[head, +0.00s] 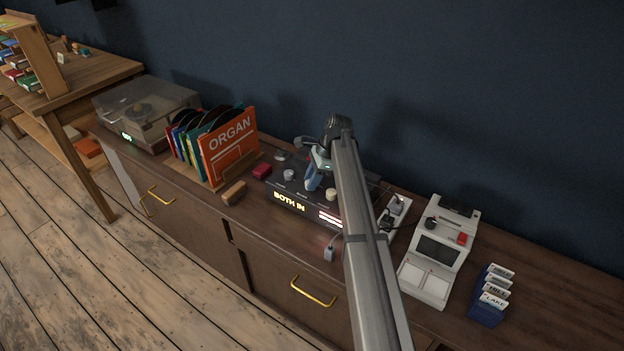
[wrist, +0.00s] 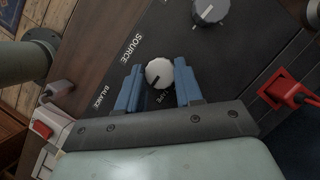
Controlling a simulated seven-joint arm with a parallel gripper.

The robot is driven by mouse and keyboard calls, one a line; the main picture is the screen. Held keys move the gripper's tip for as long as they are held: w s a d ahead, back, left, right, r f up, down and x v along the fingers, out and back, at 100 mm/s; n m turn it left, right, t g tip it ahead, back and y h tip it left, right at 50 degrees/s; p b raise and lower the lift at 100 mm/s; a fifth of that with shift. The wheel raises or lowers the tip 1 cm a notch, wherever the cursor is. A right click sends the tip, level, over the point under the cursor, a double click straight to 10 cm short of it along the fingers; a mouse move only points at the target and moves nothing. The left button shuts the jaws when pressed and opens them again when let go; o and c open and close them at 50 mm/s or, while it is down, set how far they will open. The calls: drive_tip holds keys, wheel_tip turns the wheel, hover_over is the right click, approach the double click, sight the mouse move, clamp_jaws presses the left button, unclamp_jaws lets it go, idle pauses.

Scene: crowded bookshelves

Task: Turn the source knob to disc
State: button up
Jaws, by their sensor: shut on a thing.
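The dark amplifier (head: 296,187) stands on the sideboard, its front display reading "BOTH IN". In the wrist view the source knob (wrist: 159,71), round and white with a dark pointer mark, sits beside the "SOURCE" label. My gripper (wrist: 158,83) has its blue fingers on both sides of this knob and is shut on it. The pointer mark is on the knob's lower-left side in that view; small print below is partly readable. In the head view my gripper (head: 312,182) is over the panel's middle and hides the source knob.
Other knobs flank it: a grey-white one (head: 289,174) and a cream one (head: 331,194). A record rack with an orange ORGAN sleeve (head: 229,146) and a turntable (head: 146,112) stand left. A white device (head: 438,252) and a blue card holder (head: 486,312) stand right.

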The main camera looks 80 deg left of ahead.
drive_tip(key=shift+a, duration=0.1)
drive_tip(key=n+h, duration=0.1)
drive_tip(key=n, duration=0.2)
drive_tip(key=shift+a, duration=0.1)
drive_tip(key=n, duration=0.2)
drive_tip(key=n+h, duration=0.1)
drive_tip(key=shift+a+n+t+h, duration=0.1)
drive_tip(key=shift+n+t+h, duration=0.2)
drive_tip(key=shift+n, duration=0.1)
drive_tip(key=n+t, duration=0.1)
drive_tip(key=n, duration=0.2)
drive_tip(key=n+t+h, duration=0.1)
drive_tip(key=n, duration=0.2)
drive_tip(key=shift+s+h, duration=0.2)
drive_tip(key=shift+h, duration=0.1)
drive_tip(key=shift+n, duration=0.3)
drive_tip(key=o, duration=1)
drive_tip(key=shift+o, duration=0.2)
drive_tip(key=shift+r, duration=0.1)
